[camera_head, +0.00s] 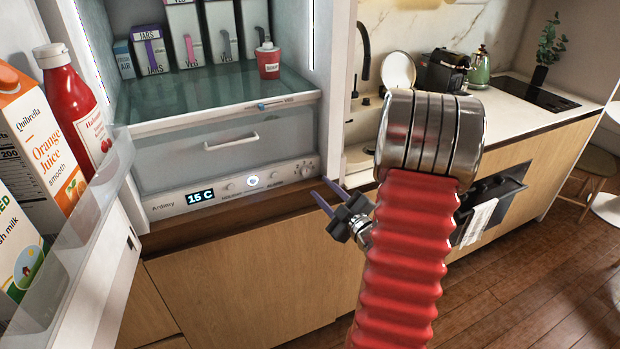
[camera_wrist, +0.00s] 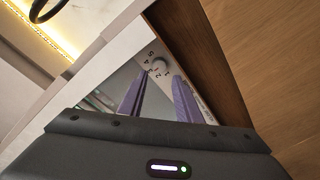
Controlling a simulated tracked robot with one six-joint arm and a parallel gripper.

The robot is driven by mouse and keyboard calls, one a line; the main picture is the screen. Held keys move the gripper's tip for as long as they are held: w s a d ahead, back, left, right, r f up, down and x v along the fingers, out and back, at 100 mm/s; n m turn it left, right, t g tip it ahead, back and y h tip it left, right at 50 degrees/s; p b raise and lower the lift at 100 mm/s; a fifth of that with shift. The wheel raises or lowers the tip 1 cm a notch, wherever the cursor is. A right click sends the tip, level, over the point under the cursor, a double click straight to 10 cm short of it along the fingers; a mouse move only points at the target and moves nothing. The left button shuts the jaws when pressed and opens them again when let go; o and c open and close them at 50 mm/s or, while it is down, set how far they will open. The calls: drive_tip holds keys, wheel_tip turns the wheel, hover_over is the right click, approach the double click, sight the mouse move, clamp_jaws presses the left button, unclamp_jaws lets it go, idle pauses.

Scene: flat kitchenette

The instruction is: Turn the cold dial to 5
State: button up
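The fridge's control panel (camera_head: 230,189) runs below the drawer, with a lit display (camera_head: 201,196) reading 15 C. The cold dial (camera_head: 306,170) is a small round knob at the panel's right end. The dial also shows in the wrist view (camera_wrist: 160,66), with small numbers around it; its exact setting is too small to tell. My gripper (camera_head: 321,187) is just in front of and below the dial. In the wrist view its purple fingers (camera_wrist: 160,76) are apart and empty, with the dial beyond their tips. Contact is not visible.
The open fridge door (camera_head: 120,260) with juice (camera_head: 35,135) and a red bottle (camera_head: 75,100) stands at left. The fridge's side wall (camera_head: 335,90) rises near my gripper.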

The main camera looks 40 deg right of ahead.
sight(307, 173)
drive_tip(key=w, duration=0.3)
drive_tip(key=w+d, duration=0.1)
drive_tip(key=w, duration=0.3)
drive_tip(key=shift+w+d, duration=0.2)
drive_tip(key=shift+c, duration=0.4)
